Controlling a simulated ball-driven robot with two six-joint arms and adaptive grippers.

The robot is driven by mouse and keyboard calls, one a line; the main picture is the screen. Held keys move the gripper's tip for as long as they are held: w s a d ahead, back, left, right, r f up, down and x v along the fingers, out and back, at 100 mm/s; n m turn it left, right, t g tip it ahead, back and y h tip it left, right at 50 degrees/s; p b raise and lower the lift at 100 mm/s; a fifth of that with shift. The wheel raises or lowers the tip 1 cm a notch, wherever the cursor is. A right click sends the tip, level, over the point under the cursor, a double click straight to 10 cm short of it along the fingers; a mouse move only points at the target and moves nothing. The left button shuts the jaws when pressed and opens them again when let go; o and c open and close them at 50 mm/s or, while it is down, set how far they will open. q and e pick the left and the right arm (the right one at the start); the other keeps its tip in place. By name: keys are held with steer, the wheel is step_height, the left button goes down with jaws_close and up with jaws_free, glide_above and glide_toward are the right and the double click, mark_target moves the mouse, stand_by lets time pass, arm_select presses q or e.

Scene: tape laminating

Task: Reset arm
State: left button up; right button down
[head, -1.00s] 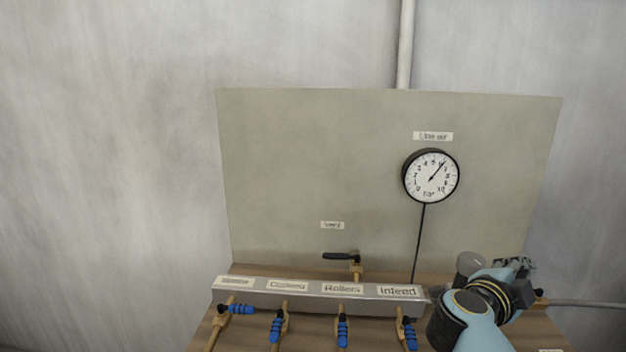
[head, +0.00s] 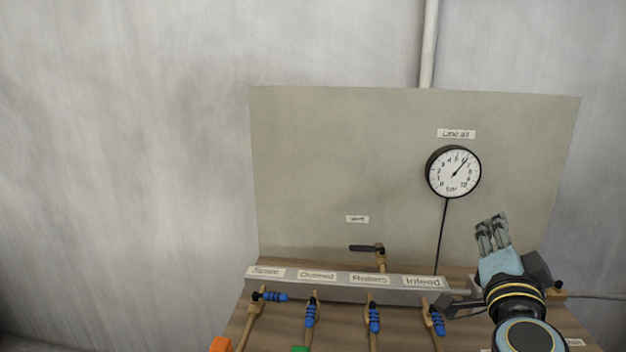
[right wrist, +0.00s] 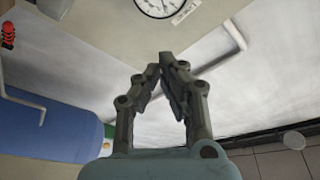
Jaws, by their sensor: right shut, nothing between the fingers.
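My right gripper (head: 490,232) is raised at the right of the head view, its fingers pointing up in front of the grey panel's lower right part. It is shut and empty, and clear of the valve handles. In the right wrist view its fingertips (right wrist: 167,65) come together with nothing between them. My left gripper is not in view.
A grey panel (head: 340,150) carries a round gauge (head: 453,172). Below it, a metal manifold (head: 345,293) has several labels, the rightmost reading Infeed, and blue-handled valves (head: 374,317). A black-handled valve (head: 366,249) stands behind. A blue cylinder (right wrist: 60,132) shows in the right wrist view.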

steer(key=s+a+f+n+g+y, duration=0.2)
steer(key=s+a+n+y, duration=0.4)
steer(key=a+n+y, duration=0.4)
steer(key=s+f+n+g+y, duration=0.2)
steer(key=s+f+n+g, duration=0.25)
steer(key=s, duration=0.35)
steer(key=s+d+f+g+h, duration=0.2)
steer(key=s+d+g+h, duration=0.15)
steer(key=s, duration=0.55)
steer(key=s+d+f+g+h, duration=0.3)
steer(key=s+d+g, duration=0.2)
steer(key=s, duration=0.4)
step_height(320, 180, down, 32)
steer(key=s+d+g+b, duration=0.1)
steer(key=d+b, duration=0.1)
steer(key=b, duration=0.5)
steer(key=s+f+g+b, duration=0.1)
steer(key=s+f+b, duration=0.2)
steer(key=s+f, duration=0.6)
steer(key=s+d+f+b, duration=0.1)
steer(key=s+f+b, duration=0.2)
steer(key=s+f, duration=0.7)
step_height(320, 180, down, 5)
steer(key=shift+s+d+f+m+g, duration=0.1)
steer(key=shift+s+d+m+g, duration=0.1)
steer(key=shift+m+g, duration=0.2)
